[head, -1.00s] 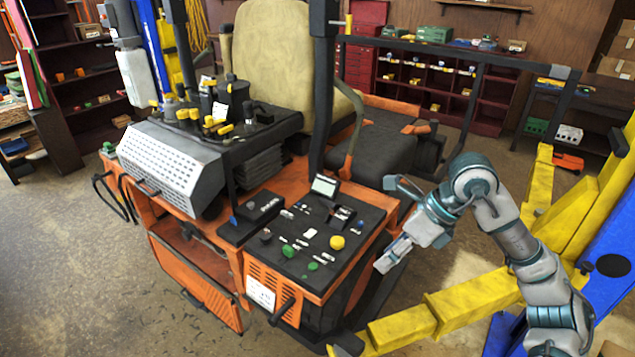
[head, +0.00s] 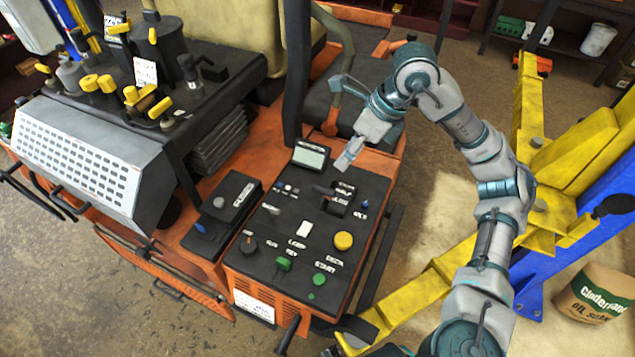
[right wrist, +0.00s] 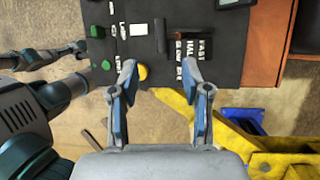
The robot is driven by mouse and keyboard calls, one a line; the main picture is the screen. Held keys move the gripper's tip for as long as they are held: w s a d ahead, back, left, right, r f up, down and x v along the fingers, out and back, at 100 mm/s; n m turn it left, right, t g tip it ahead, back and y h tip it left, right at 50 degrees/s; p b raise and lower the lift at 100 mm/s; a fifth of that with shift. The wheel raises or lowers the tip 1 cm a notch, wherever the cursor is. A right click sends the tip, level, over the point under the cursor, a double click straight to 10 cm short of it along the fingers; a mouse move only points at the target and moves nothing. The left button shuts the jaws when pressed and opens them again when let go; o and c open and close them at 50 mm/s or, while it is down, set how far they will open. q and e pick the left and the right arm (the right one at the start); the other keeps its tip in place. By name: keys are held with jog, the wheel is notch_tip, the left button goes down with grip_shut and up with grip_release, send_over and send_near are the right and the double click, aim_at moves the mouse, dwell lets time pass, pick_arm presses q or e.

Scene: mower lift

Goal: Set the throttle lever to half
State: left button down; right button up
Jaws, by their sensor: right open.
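The throttle lever (head: 325,191) is a dark handle on the black control panel (head: 262,232), beside a dark block with white FAST, HALF and SLOW labels. It also shows in the right wrist view as a dark bar (right wrist: 160,36) next to those labels. I cannot tell its exact setting. My right gripper (head: 347,157) is above the panel's back right edge, past the lever and apart from it. In the right wrist view its fingers (right wrist: 158,78) are spread and empty. Finger-like grey parts of mine at that view's left edge may be my left gripper (right wrist: 75,60); its jaws are unclear.
A yellow button (head: 343,240), green buttons (head: 284,264) and a small screen (head: 310,155) surround the lever. A black post (head: 297,80) rises behind the panel. Yellow lift arms (head: 440,285) stand to the right.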

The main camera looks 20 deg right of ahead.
aim_at(321, 189)
jog(key=x, duration=1.4)
jog(key=shift+w+f, duration=0.1)
jog(key=shift+f, duration=0.05)
